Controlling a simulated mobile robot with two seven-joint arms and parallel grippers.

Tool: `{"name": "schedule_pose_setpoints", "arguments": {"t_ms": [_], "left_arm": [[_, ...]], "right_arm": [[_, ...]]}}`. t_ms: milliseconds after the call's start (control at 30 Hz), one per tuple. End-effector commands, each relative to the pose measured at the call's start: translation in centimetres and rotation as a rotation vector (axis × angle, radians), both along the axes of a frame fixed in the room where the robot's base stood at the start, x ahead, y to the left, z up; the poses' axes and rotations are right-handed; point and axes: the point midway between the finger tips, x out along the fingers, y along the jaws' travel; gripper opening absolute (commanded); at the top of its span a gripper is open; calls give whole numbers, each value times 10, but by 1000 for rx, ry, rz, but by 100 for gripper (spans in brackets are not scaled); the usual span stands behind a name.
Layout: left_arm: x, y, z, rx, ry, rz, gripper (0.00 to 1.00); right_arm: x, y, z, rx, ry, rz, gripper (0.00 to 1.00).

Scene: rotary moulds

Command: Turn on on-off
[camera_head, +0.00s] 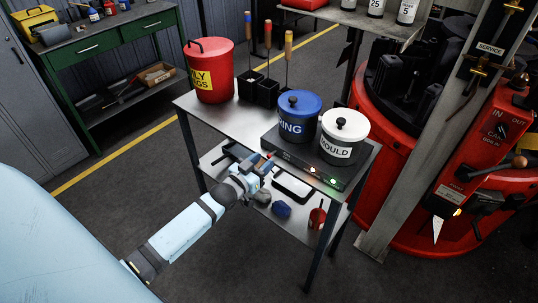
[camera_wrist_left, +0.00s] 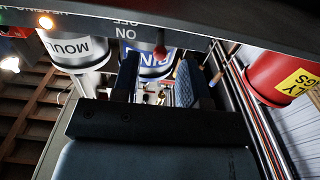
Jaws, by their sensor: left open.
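The on-off switch (camera_wrist_left: 160,43) is a small lever with a red tip on the front of a dark heater unit (camera_head: 318,176). Its ON/OFF label (camera_wrist_left: 127,28) shows upside down in the left wrist view. My left gripper (camera_head: 263,167) is at the left part of the unit's front. In the left wrist view its two fingers (camera_wrist_left: 160,78) stand apart, with the red tip seen between and beyond them. I cannot tell whether they touch the lever, or which way it is set. My right gripper is not in view.
A blue pot (camera_head: 299,112) and a white pot (camera_head: 344,146) stand on the unit. Lights glow on its front. A red bucket (camera_head: 210,80) and black holders with wooden-handled tools stand on the metal table (camera_head: 225,120). A lower shelf holds several small things. A red machine stands at right.

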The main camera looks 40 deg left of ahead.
Motion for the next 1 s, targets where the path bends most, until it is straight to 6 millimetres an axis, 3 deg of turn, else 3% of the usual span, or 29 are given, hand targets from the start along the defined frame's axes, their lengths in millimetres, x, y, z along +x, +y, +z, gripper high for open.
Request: {"name": "schedule_pose_setpoints", "arguments": {"t_ms": [233, 600, 800, 1000], "left_arm": [[31, -3, 0, -1, 0, 0, 40], [36, -3, 0, -1, 0, 0, 40], [36, -3, 0, 0, 0, -1, 0], [37, -3, 4, 1, 12, -1, 0]], "right_arm": [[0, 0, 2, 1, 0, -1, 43], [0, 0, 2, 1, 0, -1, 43], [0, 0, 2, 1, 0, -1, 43], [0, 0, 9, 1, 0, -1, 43]]}}
